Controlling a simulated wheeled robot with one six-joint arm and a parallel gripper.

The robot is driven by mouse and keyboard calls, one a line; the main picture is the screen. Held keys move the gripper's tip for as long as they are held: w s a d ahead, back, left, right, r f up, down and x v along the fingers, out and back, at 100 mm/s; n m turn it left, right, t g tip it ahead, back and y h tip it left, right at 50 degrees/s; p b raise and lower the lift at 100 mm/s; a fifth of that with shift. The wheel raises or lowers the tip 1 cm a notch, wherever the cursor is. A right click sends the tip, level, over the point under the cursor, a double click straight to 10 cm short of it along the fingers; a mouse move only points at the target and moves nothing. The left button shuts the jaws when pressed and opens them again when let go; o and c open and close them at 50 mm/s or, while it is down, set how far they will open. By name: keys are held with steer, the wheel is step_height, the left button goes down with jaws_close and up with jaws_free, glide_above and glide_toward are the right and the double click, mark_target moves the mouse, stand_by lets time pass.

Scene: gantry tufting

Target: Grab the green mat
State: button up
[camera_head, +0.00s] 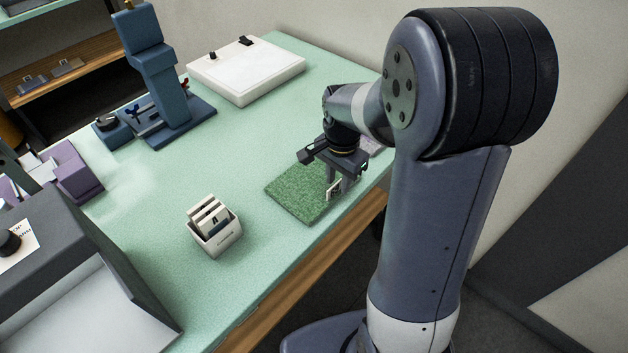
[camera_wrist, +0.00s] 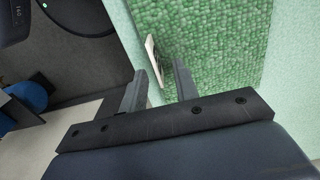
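The green mat (camera_head: 300,194) is a textured, tufted square lying on the pale green table near its front edge. In the wrist view the mat (camera_wrist: 225,45) fills the upper right. A small whitish tag (camera_head: 334,190) stands up at the mat's edge; it also shows in the wrist view (camera_wrist: 153,58). My gripper (camera_head: 338,186) points down over the mat's right part. In the wrist view its fingers (camera_wrist: 158,72) are apart, with the tag between them, nearer the right finger. I cannot tell whether either finger touches the tag.
A white box with upright cards (camera_head: 216,234) stands left of the mat. A white slab (camera_head: 246,72) lies at the back, with a blue machine (camera_head: 160,75) to its left. A grey case (camera_head: 75,285) fills the lower left. The table (camera_head: 150,190) is clear around the mat's left side.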

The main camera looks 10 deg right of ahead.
steer(key=shift+f, duration=0.65)
steer(key=shift+c, duration=0.6)
jaws_close()
